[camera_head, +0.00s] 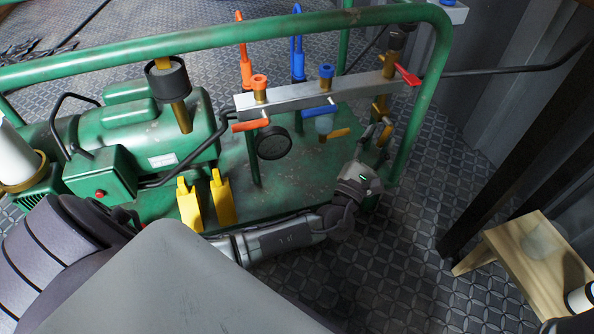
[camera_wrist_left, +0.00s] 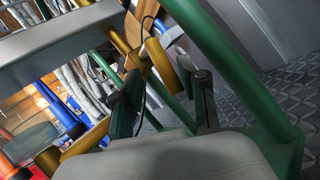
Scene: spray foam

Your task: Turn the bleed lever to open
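A grey manifold bar (camera_head: 330,97) runs across the green frame. Its levers include an orange one (camera_head: 251,125), a blue one (camera_head: 320,110) and a red one (camera_head: 408,75) at the right end. My left gripper (camera_head: 375,130) is just under the bar's right end by the brass fittings. In the left wrist view its dark fingers (camera_wrist_left: 165,102) are apart, with a brass piece (camera_wrist_left: 160,68) beyond and between them; contact is unclear. My right gripper does not show.
Green frame tubes (camera_head: 425,90) stand close to the right of my left gripper. A round black gauge (camera_head: 273,142) hangs left of it. Yellow brackets (camera_head: 222,200) sit by the motor (camera_head: 165,130). A wooden stool (camera_head: 530,260) stands at right. The patterned floor between is free.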

